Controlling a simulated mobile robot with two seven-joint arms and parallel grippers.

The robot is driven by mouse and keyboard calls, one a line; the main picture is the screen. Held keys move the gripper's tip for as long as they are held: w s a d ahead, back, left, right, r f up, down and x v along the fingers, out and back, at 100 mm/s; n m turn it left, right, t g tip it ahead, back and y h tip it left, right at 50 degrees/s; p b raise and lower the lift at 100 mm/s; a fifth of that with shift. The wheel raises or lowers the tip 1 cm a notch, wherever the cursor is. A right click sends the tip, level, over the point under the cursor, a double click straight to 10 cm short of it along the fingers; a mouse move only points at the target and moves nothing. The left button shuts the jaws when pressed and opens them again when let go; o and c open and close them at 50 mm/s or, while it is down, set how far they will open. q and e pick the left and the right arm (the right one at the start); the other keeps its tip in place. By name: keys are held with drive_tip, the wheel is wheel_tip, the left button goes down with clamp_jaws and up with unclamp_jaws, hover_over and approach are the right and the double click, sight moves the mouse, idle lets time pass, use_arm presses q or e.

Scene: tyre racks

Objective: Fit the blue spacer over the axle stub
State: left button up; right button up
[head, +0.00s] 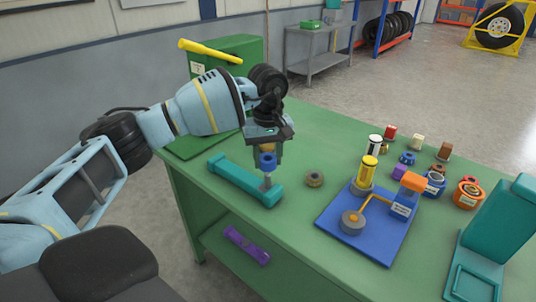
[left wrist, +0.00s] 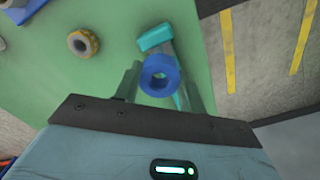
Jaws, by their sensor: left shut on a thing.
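My left gripper (head: 268,154) points down over the near end of a teal bar (head: 238,180) on the green bench. It is shut on the blue spacer (head: 267,161), a short ring. A thin grey upright stub (head: 266,183), which looks like the axle stub, stands on the bar's near end, just under the spacer. In the left wrist view the spacer (left wrist: 160,75) sits between the two fingers with its hole showing. The teal bar (left wrist: 156,37) lies beyond it. Whether the spacer touches the stub is unclear. My right gripper is not in view.
A tan ring (head: 314,179) lies right of the bar. A blue board (head: 378,248) with a yellow cylinder and orange lever is farther right. Several small rings and blocks and a teal stand (head: 498,230) fill the right side. A green cabinet (head: 238,52) stands behind.

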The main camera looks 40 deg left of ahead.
sight(268, 174)
use_arm(q)
drive_tip(key=shift+f, duration=0.9)
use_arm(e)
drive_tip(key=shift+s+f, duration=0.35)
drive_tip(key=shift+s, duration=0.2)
use_arm(q)
drive_tip(key=shift+f+b, duration=0.4)
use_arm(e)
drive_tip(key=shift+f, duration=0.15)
use_arm(q)
drive_tip(key=shift+f, duration=0.45)
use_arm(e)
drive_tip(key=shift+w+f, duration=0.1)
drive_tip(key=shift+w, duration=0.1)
use_arm(q)
drive_tip(key=shift+f+b, duration=0.45)
drive_tip(key=shift+f, duration=0.5)
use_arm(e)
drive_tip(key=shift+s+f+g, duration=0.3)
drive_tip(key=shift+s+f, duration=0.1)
use_arm(q)
drive_tip(key=shift+f+b, duration=0.35)
drive_tip(key=shift+f, duration=0.7)
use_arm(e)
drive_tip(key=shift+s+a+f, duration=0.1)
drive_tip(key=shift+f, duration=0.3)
use_arm(q)
drive_tip(key=o, duration=1.6)
drive_tip(key=shift+o, duration=0.2)
drive_tip(key=shift+r, duration=0.1)
